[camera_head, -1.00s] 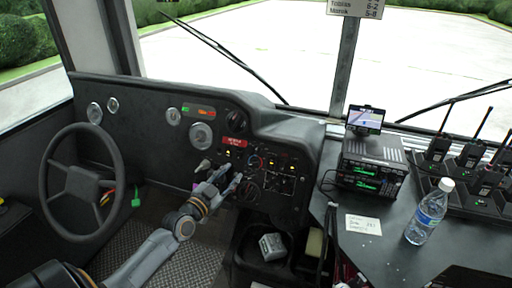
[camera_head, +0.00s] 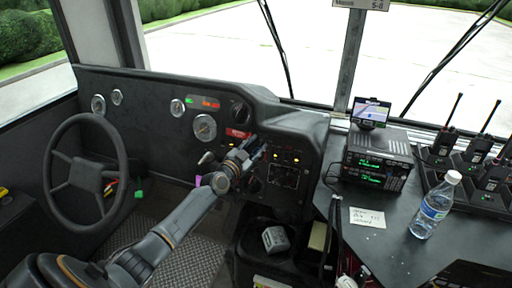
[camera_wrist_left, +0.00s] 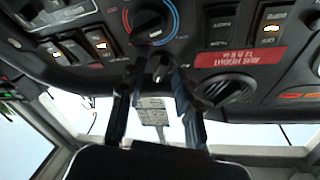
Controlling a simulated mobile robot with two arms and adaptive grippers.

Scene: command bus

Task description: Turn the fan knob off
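My left gripper (camera_head: 253,148) reaches up in front of the dashboard's switch panel (camera_head: 284,176). In the left wrist view, which is upside down, its two fingers (camera_wrist_left: 153,85) are open and apart. A small dark knob (camera_wrist_left: 158,68) shows between and just beyond the fingertips; I cannot tell whether they touch it. A larger round knob with a red and blue arc (camera_wrist_left: 148,26) sits beside it. No fan label is readable, so I cannot tell which knob is the fan knob. In the head view the gripper hides this part of the panel. My right gripper is not in view.
Rocker switches (camera_wrist_left: 86,45) and a red label (camera_wrist_left: 240,57) surround the knobs. The steering wheel (camera_head: 86,172) is left of my arm. A radio unit (camera_head: 376,165), a water bottle (camera_head: 434,206) and handheld radios (camera_head: 478,150) stand on the right counter.

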